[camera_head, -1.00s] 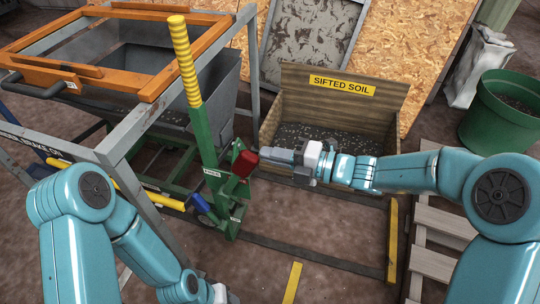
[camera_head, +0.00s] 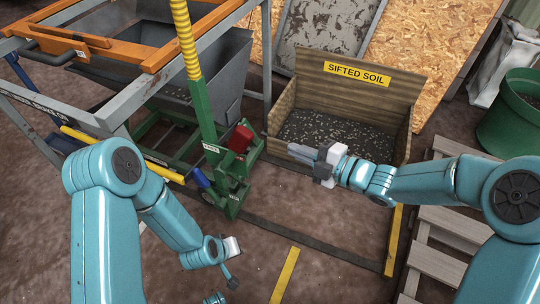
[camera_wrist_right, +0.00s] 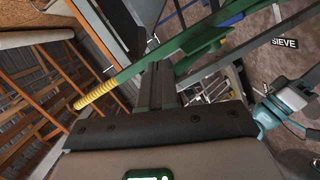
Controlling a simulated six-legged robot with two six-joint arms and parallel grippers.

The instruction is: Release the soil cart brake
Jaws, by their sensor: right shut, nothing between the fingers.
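The green soil cart (camera_head: 160,140) stands at left under the frame. A tall green lever (camera_head: 204,112) with a yellow ribbed grip (camera_head: 184,38) rises at its near end, leaning slightly left. A red block-like part (camera_head: 240,138) sits on the cart right of the lever's foot. My right gripper (camera_head: 293,152) is shut and empty, right of the red part and apart from it, in front of the soil box. The right wrist view shows its fingers (camera_wrist_right: 160,85) before the lever and its yellow grip (camera_wrist_right: 96,95). My left gripper (camera_head: 233,275) is low and front; its jaws are unclear.
A grey metal frame (camera_head: 110,117) with an orange sieve frame (camera_head: 130,52) stands around the cart. The wooden "SIFTED SOIL" box (camera_head: 357,75) lies behind my right gripper. Pallet slats (camera_head: 440,225) and a green pot (camera_head: 510,120) are at right. The floor between my arms is mostly clear.

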